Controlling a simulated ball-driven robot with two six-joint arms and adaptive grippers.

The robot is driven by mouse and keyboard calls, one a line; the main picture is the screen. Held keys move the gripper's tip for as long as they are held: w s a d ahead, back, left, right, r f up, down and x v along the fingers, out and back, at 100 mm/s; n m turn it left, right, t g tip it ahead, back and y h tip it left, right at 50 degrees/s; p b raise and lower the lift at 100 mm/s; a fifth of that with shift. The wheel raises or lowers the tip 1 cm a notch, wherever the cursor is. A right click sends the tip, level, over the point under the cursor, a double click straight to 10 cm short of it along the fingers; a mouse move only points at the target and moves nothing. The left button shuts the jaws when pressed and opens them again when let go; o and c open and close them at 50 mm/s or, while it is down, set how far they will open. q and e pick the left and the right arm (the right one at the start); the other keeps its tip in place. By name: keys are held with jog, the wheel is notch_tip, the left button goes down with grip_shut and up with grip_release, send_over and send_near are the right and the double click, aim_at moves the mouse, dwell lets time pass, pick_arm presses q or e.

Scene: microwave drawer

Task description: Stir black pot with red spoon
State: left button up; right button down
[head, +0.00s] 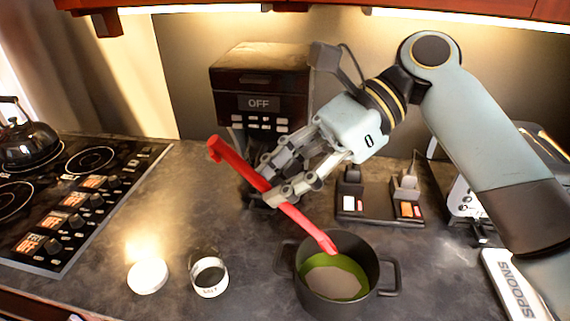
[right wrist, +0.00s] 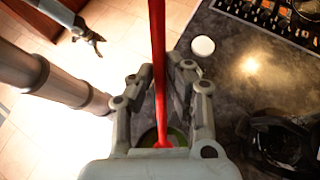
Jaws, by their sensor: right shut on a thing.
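The black pot (head: 337,290) stands on the dark counter at bottom centre, with green and greyish contents inside. My right gripper (head: 272,190) is shut on the red spoon (head: 305,222). The spoon is tilted, with its hooked upper end up to the left and its lower end over the pot's opening near the far rim. I cannot tell if it touches the contents. In the right wrist view the spoon (right wrist: 157,60) runs between the fingers, with part of the green contents behind it. My left gripper (right wrist: 92,38) shows small at upper left there, apart from everything, its fingers spread.
A salt jar (head: 209,277) and a white lid (head: 148,276) lie left of the pot. A coffee machine (head: 260,85) stands behind the spoon. A stove (head: 70,205) with a kettle (head: 28,140) is at left. A spoons box (head: 512,290) lies at right.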

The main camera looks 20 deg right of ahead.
aim_at(306, 230)
jog(key=f+b, duration=0.1)
jog(key=f, duration=0.1)
jog(key=a+f+b, duration=0.1)
jog(key=f, duration=0.1)
jog(key=a+f+b, duration=0.1)
jog(key=f, duration=0.1)
jog(key=shift+w+a+f+b, duration=0.1)
jog(key=shift+f+b, duration=0.05)
jog(key=shift+b, duration=0.25)
jog(key=shift+d+f, duration=0.6)
jog(key=shift+f, duration=0.35)
jog(key=shift+d+f, duration=0.55)
jog(key=shift+f, duration=0.4)
jog(key=shift+d+f, duration=0.6)
jog(key=shift+f, duration=0.35)
